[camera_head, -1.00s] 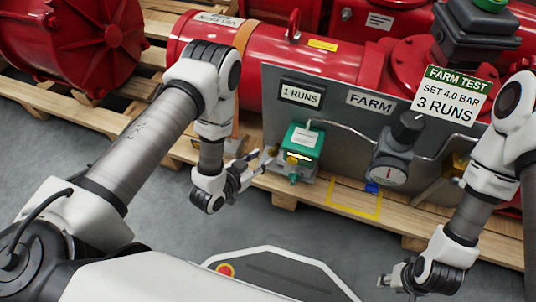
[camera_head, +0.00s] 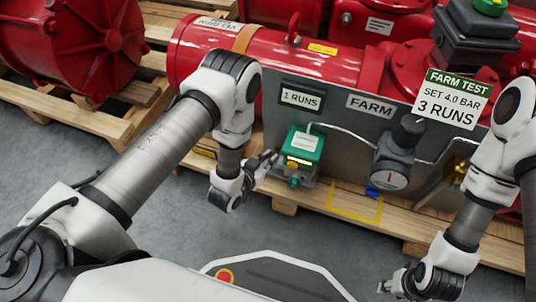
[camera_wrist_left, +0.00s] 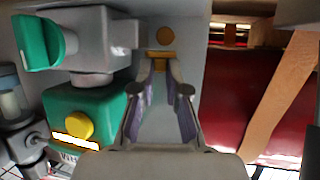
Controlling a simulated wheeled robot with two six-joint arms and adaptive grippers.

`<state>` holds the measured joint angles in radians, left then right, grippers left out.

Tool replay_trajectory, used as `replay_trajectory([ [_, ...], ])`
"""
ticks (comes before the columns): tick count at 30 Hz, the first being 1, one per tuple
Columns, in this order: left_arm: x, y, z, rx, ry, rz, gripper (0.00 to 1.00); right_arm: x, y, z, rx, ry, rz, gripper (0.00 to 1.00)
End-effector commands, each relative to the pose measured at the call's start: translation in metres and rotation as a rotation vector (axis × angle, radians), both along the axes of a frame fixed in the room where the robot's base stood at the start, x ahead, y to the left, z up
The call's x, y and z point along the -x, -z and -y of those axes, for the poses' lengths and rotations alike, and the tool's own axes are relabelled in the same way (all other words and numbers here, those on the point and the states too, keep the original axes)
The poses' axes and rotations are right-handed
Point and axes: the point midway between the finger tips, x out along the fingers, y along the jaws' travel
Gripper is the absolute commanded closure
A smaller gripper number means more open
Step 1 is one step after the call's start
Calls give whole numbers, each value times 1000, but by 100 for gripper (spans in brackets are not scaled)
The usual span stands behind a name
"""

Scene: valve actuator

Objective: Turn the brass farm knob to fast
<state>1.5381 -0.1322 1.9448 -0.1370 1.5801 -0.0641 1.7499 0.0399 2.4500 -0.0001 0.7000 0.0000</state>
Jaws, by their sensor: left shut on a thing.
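The green actuator unit (camera_head: 300,145) is mounted on the grey panel, with a yellow part and a light label strip on its face. In the left wrist view its green body (camera_wrist_left: 85,105) is at the left, with a round yellow button (camera_wrist_left: 78,125). A small brass knob (camera_wrist_left: 160,60) shows between the fingertips of my left gripper (camera_wrist_left: 160,68). In the head view my left gripper (camera_head: 264,163) is at the unit's left side, shut on the brass knob; its markings cannot be read. My right gripper (camera_head: 396,281) hangs low at the right, away from the unit; its jaw state is unclear.
A "1 RUNS" display (camera_head: 301,97) and a "FARM" label (camera_head: 370,105) are on the panel. A dial gauge (camera_head: 390,176) stands to the right. A card (camera_head: 452,104) reads "FARM TEST, SET 4.0 BAR, 3 RUNS". Red machinery stands behind on wooden pallets.

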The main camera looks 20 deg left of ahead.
Motion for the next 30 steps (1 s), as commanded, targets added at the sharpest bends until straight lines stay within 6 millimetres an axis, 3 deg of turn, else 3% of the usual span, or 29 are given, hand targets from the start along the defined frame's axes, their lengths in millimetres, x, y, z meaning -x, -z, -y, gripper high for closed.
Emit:
replay_trajectory([
  [1, 1, -7, 3, 0, -24, -2, 100, 0, -15, 0, 0, 0, 1, 60],
  [3, 1, -5, 3, 0, -59, -2, 100, 0, -19, 0, 0, 0, 1, 60],
  [12, 1, 0, 2, 2, -80, 0, 100, 0, -17, 0, 0, 0, 0, 60],
  [13, 1, 0, 2, 2, -80, 0, 80, 0, -17, 0, 0, 0, 0, 60],
  [15, 1, 0, 2, 1, -79, 0, 61, 0, -17, 0, 0, 0, 0, 60],
  [25, 4, -1, 1, 1, -78, -1, 61, 0, -17, 0, 0, 0, 0, 60],
  [30, 28, -11, -4, 0, -78, -5, 61, 0, -17, 0, 0, 0, 0, 60],
])
